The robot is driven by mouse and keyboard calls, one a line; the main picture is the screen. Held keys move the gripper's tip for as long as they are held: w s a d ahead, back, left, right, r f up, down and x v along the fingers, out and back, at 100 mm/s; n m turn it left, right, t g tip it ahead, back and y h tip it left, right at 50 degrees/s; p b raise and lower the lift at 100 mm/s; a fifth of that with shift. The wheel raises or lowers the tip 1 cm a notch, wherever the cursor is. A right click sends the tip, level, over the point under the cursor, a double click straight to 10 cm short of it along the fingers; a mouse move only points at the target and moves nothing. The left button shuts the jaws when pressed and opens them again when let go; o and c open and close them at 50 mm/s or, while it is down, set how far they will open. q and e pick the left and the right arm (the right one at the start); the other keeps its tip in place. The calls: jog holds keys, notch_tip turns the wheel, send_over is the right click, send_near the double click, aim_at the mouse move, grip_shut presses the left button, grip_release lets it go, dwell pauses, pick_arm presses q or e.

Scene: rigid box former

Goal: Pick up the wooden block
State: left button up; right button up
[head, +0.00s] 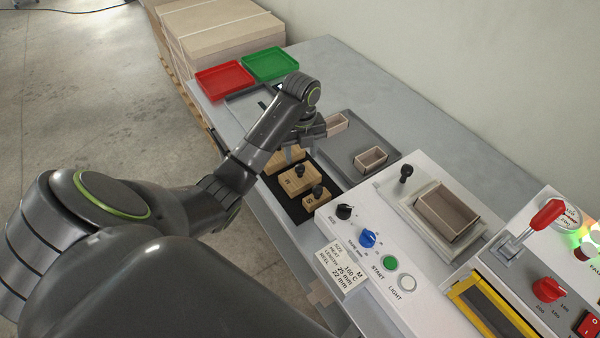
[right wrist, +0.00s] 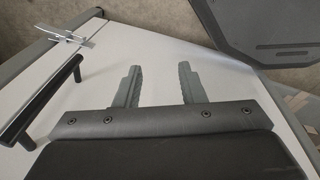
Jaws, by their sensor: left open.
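Several wooden blocks stand in a row on a black mat (head: 292,208). The middle block (head: 298,184) and the nearest block (head: 312,204) each have a black knob on top. The farthest block (head: 278,163) is partly hidden by my left gripper (head: 294,154). That gripper is open and points down at the farthest block; I cannot tell whether its fingers touch it. My right gripper is out of the head view. In the right wrist view my right gripper (right wrist: 158,88) has its two fingers apart with nothing between them, over a white surface.
A grey tray (head: 392,179) with small open boxes (head: 370,158) lies right of the mat. A white machine (head: 335,226) with knobs and buttons stands nearer. Red (head: 224,80) and green (head: 270,64) trays sit at the far end. A black bar handle (right wrist: 40,100) is left of my right gripper.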

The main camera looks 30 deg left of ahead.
aim_at(300, 165)
pick_arm(q)
jog(key=shift+f+b, duration=1)
jog(key=shift+f, duration=0.35)
jog(key=shift+s+a+f+b, duration=0.1)
jog(key=shift+f+b, duration=0.35)
jog(key=shift+f, duration=0.3)
jog(key=shift+f+p, duration=0.3)
jog(key=shift+f, duration=0.7)
grip_shut()
jog(key=shift+r, duration=0.1)
